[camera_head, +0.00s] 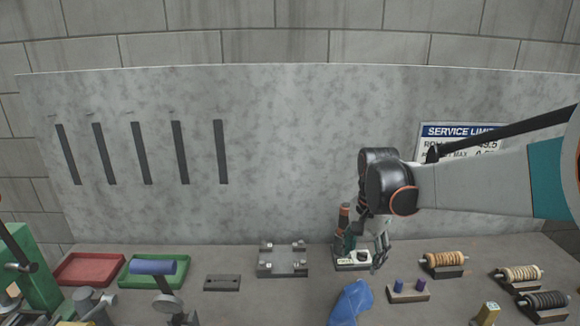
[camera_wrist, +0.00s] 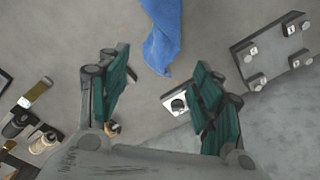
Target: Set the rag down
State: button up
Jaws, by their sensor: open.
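The blue rag (camera_head: 351,303) lies crumpled on the bench near its front edge, below my gripper in the head view. In the wrist view the rag (camera_wrist: 163,36) lies beyond the fingertips, near the top centre, and is apart from them. My gripper (camera_head: 366,245) is above the back of the bench, close to a small white-based device (camera_head: 352,262). In the wrist view my gripper (camera_wrist: 163,90) has its two green-padded fingers spread wide with nothing between them.
A metal fixture plate (camera_head: 283,262) stands left of the gripper. A small block with blue pegs (camera_head: 408,291) and several wound spools (camera_head: 444,262) are to the right. Red (camera_head: 92,268) and green (camera_head: 126,274) trays lie at left. Some bare bench surrounds the rag.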

jog(key=s+r+n+t, duration=0.1)
jog(key=s+n+t, duration=0.2)
jog(key=s, duration=0.8)
jog(key=s+r+n+t+b, duration=0.1)
jog(key=s+r+n+t, duration=0.1)
jog(key=s+n, duration=0.4)
jog(key=shift+s+r+n+t, duration=0.15)
jog(key=shift+s+n+t, duration=0.5)
jog(key=shift+s, duration=1.85)
jog(key=shift+m+t, duration=0.25)
